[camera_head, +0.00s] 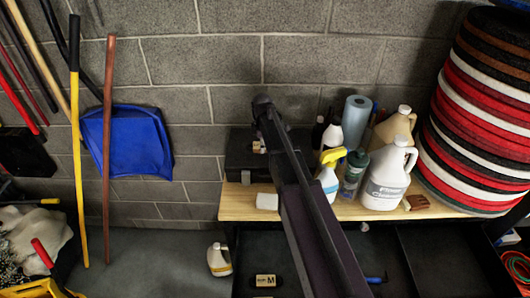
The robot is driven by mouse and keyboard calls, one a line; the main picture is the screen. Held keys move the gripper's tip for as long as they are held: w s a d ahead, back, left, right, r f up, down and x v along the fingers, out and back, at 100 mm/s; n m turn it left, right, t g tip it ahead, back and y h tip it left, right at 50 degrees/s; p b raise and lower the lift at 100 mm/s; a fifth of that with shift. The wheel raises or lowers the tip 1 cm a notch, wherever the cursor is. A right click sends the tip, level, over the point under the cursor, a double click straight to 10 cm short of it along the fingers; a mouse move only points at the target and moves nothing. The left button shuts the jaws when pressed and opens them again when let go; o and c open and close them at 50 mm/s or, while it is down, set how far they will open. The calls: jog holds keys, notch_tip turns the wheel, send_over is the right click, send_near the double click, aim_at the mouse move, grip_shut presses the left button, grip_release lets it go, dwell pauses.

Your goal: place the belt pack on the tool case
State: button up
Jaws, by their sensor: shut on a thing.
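The tool case (238,158) is a black, flat box lying on the left end of the wooden bench top, against the block wall. My dark arm reaches from the bottom of the picture up to the case. My gripper (263,132), at the arm's far end, is mostly hidden behind my own wrist. It is shut on the belt pack (258,147), a small dark thing with a pale label, of which only a little shows. The pack appears in front of or over the case. I cannot tell whether they touch.
Right of my arm, spray and jug bottles (388,175) and a blue roll (355,122) crowd the bench top (240,205). A tall stack of pads (480,110) stands at right. A white block (267,201) sits at the front edge. A dark labelled item (265,281) lies below.

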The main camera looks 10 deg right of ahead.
aim_at(263, 156)
jog(key=shift+f+b, duration=1.5)
jog(key=shift+f, duration=0.2)
jog(key=shift+f, duration=0.1)
jog(key=o, duration=1.1)
notch_tip(263, 156, up, 12)
jog(key=p, duration=1.2)
jog(key=shift+s, duration=0.1)
